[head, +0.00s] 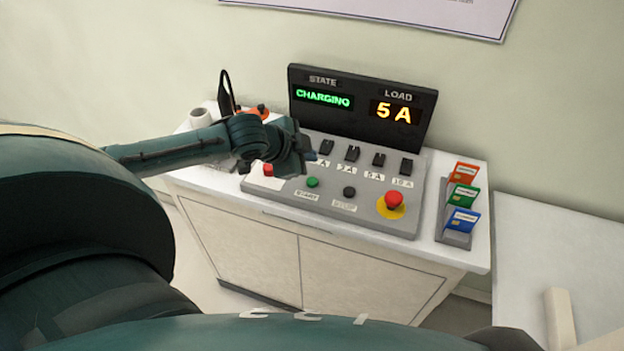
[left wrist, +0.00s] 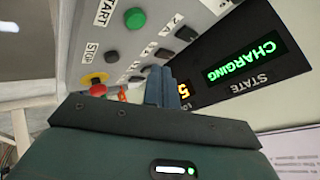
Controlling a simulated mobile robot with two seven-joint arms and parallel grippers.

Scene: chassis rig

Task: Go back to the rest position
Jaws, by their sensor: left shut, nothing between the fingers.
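My left gripper (head: 300,152) is shut and empty. In the head view it is over the left part of the grey control panel (head: 370,212), in front of the display (head: 362,110), and hides part of the panel behind it. Its closed fingers also show in the left wrist view (left wrist: 161,88), with the panel's buttons beyond them. I cannot tell whether the fingertips touch the panel. The display reads CHARGING under STATE and 5 A under LOAD. My right gripper is not in view.
The panel stands on a white cabinet (head: 240,255). It carries several black switches, a green button (head: 313,182), a black button (head: 349,192) and a red emergency button (head: 394,201). A holder with red, green and blue cards (head: 463,220) stands at the right. A white cup (head: 200,118) is at the left.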

